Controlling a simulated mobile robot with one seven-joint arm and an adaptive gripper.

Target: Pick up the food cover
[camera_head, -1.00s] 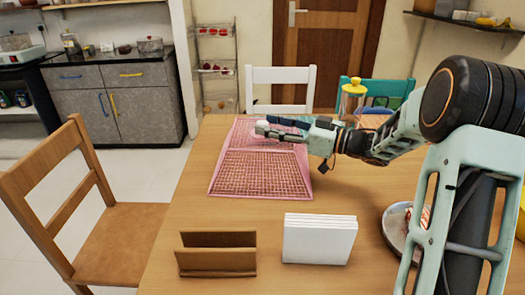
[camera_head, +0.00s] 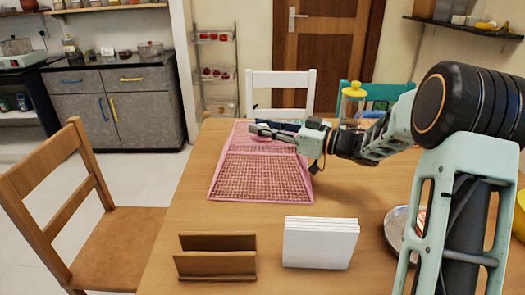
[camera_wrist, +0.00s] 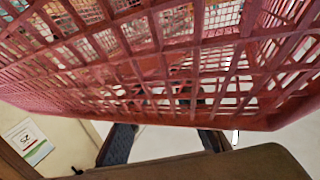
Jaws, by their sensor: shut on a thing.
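The food cover (camera_head: 262,176) is a pink mesh cover with a raised ridge, on the far left part of the wooden table (camera_head: 360,190). My gripper (camera_head: 256,131) reaches in from the right over its far part and is shut on it. The exact grip is too small to make out in the head view. In the wrist view the cover's reddish mesh (camera_wrist: 150,75) fills the upper half, just beyond the dark fingers (camera_wrist: 166,140). I cannot tell whether its rim is touching the table. What lies beneath the mesh is unclear.
A brown holder (camera_head: 217,262) and an upright white stack (camera_head: 320,245) stand at the near edge. A plate (camera_head: 397,232) sits right, partly behind my arm. A yellow-lidded jar (camera_head: 354,103) stands beyond my arm. A wooden chair (camera_head: 115,245) is left, a white one (camera_head: 281,78) behind.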

